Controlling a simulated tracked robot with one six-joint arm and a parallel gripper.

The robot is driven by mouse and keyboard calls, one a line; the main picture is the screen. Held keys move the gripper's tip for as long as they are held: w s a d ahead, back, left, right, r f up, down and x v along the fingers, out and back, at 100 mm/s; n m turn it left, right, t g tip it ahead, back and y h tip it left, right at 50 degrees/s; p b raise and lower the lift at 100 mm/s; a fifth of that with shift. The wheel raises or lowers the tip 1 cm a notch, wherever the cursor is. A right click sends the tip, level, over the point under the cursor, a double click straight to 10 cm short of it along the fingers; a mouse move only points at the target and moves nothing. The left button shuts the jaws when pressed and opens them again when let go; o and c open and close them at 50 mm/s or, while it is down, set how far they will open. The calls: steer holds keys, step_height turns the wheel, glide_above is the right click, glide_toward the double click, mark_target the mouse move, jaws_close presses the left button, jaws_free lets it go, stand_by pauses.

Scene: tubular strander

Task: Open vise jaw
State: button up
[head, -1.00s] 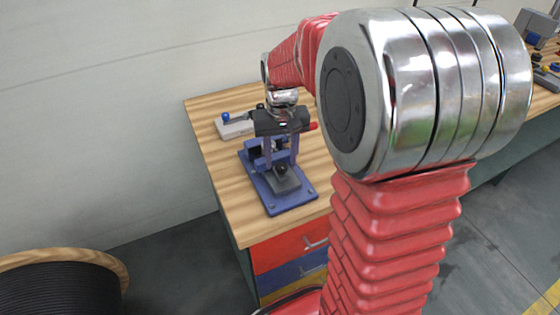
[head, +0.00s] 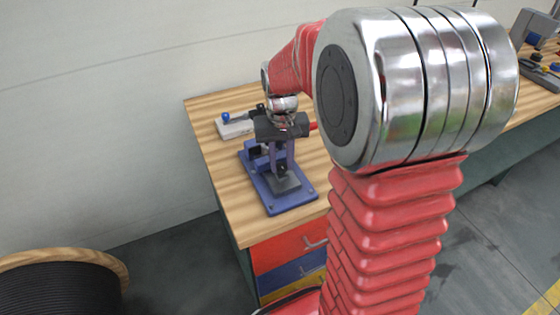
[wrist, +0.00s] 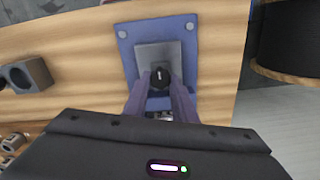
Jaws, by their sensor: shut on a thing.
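The vise (head: 292,200) is a blue plate with a grey block, on the near left corner of the wooden bench. In the wrist view its blue plate (wrist: 186,35) and grey block (wrist: 158,52) lie ahead of my gripper. My gripper (head: 282,168) points down over the vise, with its fingers close together. In the wrist view the fingertips of my gripper (wrist: 160,80) are shut on a small black knob (wrist: 160,74) at the near edge of the grey block. The rear of the vise is mostly hidden by my gripper.
A light grey device with a blue knob (head: 228,123) stands on the bench (head: 220,165) behind the vise. Part of something red shows right of my gripper. A cable reel (head: 60,280) stands on the floor at lower left. Drawers (head: 290,247) are under the bench.

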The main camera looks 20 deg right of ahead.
jaws_close()
steer(key=shift+s, duration=1.65)
steer(key=o, duration=0.9)
jaws_free()
